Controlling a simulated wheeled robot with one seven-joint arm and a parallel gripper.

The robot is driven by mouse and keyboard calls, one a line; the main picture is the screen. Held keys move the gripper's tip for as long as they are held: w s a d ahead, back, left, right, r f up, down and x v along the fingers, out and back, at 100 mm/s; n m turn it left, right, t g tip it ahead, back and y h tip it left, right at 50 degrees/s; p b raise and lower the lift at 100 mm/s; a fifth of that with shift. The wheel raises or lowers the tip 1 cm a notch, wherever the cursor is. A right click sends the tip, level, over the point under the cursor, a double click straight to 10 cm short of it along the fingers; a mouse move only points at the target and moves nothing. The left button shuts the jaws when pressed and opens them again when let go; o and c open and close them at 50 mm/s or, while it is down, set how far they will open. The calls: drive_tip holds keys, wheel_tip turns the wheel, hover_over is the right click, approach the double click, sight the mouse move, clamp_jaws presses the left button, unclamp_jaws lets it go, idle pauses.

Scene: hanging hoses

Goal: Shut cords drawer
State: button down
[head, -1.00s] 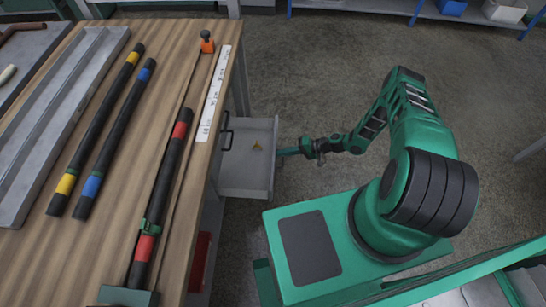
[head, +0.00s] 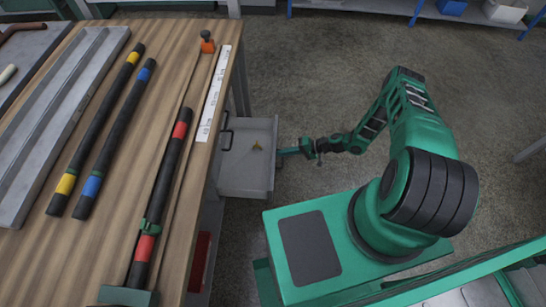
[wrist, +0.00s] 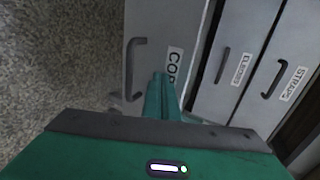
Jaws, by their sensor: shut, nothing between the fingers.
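The grey cords drawer (head: 240,182) stands out from the right side of the workbench, open, in the head view. Its front (wrist: 147,32) fills the upper middle of the wrist view, with a dark handle and a label that begins "COR", the rest hidden by my fingers. My gripper (head: 281,152) is at the outer face of the drawer front, at or very near contact. Its green fingers (wrist: 159,78) are together and empty, over the label.
In the wrist view, the elbows drawer (wrist: 243,50) and the straps drawer (wrist: 285,80) sit to the right, further back. The wooden bench top (head: 120,190) carries several banded hoses. Bare floor (head: 300,75) lies beyond my arm.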

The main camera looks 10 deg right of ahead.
drive_tip(key=shift+a, duration=0.1)
idle(0.4)
drive_tip(key=shift+w+a, duration=1.15)
drive_tip(key=shift+a, duration=2.45)
drive_tip(key=shift+w+a, duration=1.2)
drive_tip(key=shift+a, duration=2.35)
drive_tip(key=shift+w+a, duration=1.15)
drive_tip(key=shift+a, duration=2.45)
drive_tip(key=shift+s+d, duration=0.5)
drive_tip(key=shift+d, duration=1.1)
drive_tip(key=shift+s+d, duration=0.55)
drive_tip(key=shift+d, duration=1)
drive_tip(key=shift+s+d, duration=0.5)
drive_tip(key=shift+d, duration=1.1)
